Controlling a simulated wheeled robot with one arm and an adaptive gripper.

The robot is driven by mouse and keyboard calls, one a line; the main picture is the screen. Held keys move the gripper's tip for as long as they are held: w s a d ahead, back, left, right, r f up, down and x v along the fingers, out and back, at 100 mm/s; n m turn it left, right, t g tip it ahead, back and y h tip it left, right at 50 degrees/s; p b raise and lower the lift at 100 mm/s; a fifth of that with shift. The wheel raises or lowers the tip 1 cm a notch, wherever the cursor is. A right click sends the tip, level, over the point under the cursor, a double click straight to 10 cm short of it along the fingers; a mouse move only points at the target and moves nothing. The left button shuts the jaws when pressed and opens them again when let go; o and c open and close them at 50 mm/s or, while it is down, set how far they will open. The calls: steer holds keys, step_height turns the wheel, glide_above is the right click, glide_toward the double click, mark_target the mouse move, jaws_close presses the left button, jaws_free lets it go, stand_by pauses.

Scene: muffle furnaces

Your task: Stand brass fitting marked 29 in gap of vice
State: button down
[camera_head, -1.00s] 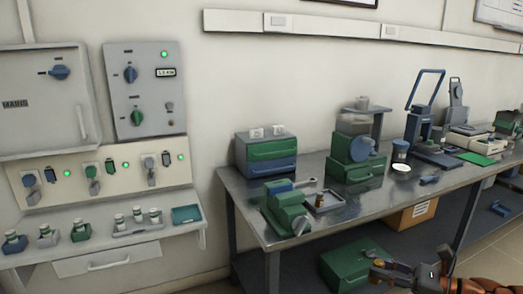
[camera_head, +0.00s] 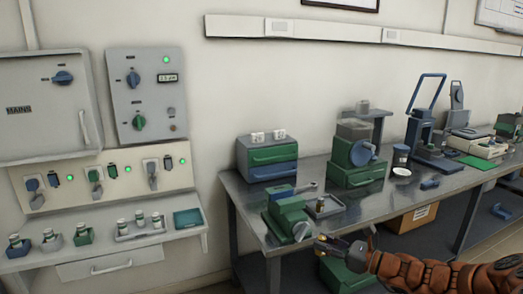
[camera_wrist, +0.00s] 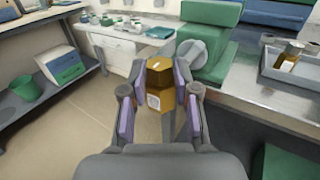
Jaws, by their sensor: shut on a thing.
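My gripper (camera_head: 326,245) is shut on a brass fitting (camera_wrist: 160,88), with a purple-padded finger on each side in the wrist view. The fitting is a hexagonal golden piece with a pale label; I cannot read its number. It looks roughly upright. The green vice (camera_head: 288,218) stands at the bench's near left corner. It also shows in the wrist view (camera_wrist: 213,38), its grey round end (camera_wrist: 192,62) just beyond the fitting. The fitting is apart from the vice, in front of the bench edge. I cannot make out the vice's gap clearly.
A grey tray (camera_head: 341,206) lies right of the vice; another brass piece (camera_wrist: 286,54) stands in it. The metal bench (camera_head: 245,205) has drawer units (camera_head: 267,176) behind the vice. A wall shelf (camera_head: 190,236) with small holders is at left.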

steer(key=shift+r+p, duration=2.1)
steer(key=shift+p, duration=2.1)
steer(key=shift+r+p, duration=0.25)
steer(key=shift+p, duration=0.6)
steer(key=shift+s+f, duration=0.1)
